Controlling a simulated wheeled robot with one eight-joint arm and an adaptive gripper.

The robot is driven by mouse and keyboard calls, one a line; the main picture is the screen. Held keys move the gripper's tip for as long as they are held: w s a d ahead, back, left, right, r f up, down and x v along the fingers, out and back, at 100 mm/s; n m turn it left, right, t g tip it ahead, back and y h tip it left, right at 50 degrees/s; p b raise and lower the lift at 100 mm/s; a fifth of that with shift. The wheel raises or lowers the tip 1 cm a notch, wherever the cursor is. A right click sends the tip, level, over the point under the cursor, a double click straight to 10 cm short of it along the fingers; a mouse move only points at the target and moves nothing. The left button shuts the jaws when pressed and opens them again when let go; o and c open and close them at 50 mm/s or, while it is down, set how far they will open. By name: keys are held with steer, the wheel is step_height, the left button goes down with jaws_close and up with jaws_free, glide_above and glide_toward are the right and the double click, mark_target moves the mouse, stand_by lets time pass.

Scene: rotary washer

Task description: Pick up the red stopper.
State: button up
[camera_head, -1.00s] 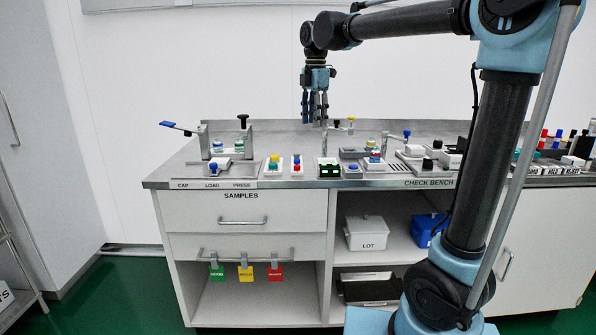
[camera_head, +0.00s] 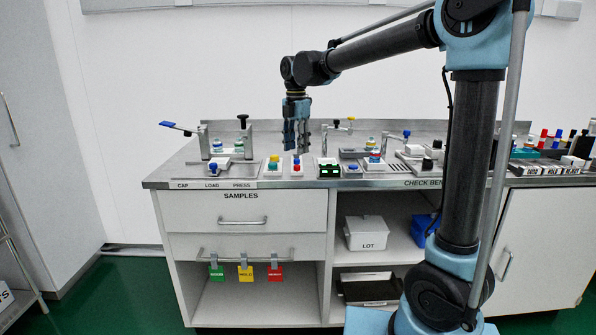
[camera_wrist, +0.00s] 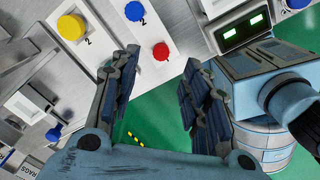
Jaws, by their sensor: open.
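A small red round stopper (camera_head: 297,169) sits on a narrow white block near the bench's front edge. A blue stopper (camera_head: 296,160) stands behind it on the same block. The red stopper (camera_wrist: 161,51) also shows between my fingers in the wrist view, with the blue stopper (camera_wrist: 134,11) above it. My gripper (camera_head: 297,151) points down, open and empty, at about the block's position across the bench. In the wrist view my gripper (camera_wrist: 160,68) has its two fingers on either side of the red stopper in the picture; whether they reach its height I cannot tell.
A yellow round piece (camera_head: 274,160) on another white block is close on the left. A black box with green lights (camera_head: 329,170) is close on the right. Taps and small fixtures stand around; a rack with coloured tops (camera_head: 545,141) is at far right.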

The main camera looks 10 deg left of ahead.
mark_target(297, 166)
steer(key=shift+w+d+f, duration=0.1)
steer(key=shift+f, duration=3.25)
steer(key=c, duration=0.8)
